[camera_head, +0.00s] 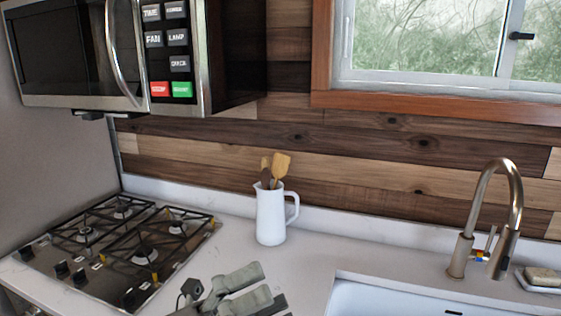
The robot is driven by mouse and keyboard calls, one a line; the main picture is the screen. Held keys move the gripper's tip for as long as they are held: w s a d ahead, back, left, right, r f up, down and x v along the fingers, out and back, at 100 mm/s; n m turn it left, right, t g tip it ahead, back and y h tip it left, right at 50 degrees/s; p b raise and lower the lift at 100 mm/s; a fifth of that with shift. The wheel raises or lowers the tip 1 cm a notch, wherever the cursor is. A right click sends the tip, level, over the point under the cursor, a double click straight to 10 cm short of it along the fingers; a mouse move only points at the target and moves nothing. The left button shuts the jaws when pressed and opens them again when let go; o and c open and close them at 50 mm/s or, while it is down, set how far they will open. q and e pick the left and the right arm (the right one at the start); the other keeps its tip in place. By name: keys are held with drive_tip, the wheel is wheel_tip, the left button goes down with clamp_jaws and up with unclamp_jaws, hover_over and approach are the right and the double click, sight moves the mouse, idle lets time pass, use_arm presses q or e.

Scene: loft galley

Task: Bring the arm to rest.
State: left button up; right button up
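My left gripper (266,283) shows at the bottom edge of the head view, its arm coming in from the lower left. It is over the white counter, in front of the white pitcher and right of the gas stove. Its grey fingers point right and look spread apart, with nothing seen between them. The rest of this arm is below the picture. My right gripper is not in view.
The gas stove (128,240) is at left, under the microwave (100,55). A white pitcher (270,218) with wooden utensils (280,168) stands on the counter (330,240). A sink (400,298), faucet (512,190) and sponge in a dish (543,277) are at right.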

use_arm(q)
drive_tip(key=w+a+f+n+t+y, duration=0.1)
drive_tip(key=w+a+n+t+y, duration=0.4)
drive_tip(key=n+t, duration=0.4)
drive_tip(key=w+a+f+n+t+y, duration=0.1)
drive_tip(key=w+a+n+t+y, duration=0.2)
drive_tip(key=a+n+t+y, duration=0.55)
drive_tip(key=a+f+n+g+y, duration=0.3)
drive_tip(key=f+n+g+y, duration=0.1)
drive_tip(key=f+n, duration=0.35)
drive_tip(key=a+f+n+g+y, duration=0.35)
drive_tip(key=f+n, duration=0.25)
drive_tip(key=f, duration=0.3)
drive_tip(key=s+a+f+n+g+y, duration=0.1)
drive_tip(key=s+f+n+g+y, duration=0.15)
drive_tip(key=s+f+g, duration=0.6)
drive_tip(key=s+d+f+n+g+h, duration=0.2)
drive_tip(key=s+f+g, duration=0.2)
drive_tip(key=s+f, duration=0.9)
wheel_tip(320, 180, down, 24)
drive_tip(key=s+g, duration=0.1)
drive_tip(key=s+a+f, duration=0.1)
drive_tip(key=s+f, duration=0.7)
drive_tip(key=s+a+f+g, duration=0.1)
drive_tip(key=s+a+f, duration=0.1)
drive_tip(key=s+f, duration=0.6)
drive_tip(key=shift+s+a+f+m, duration=0.3)
drive_tip(key=shift+s+f+m, duration=0.05)
drive_tip(key=shift+s+m, duration=0.1)
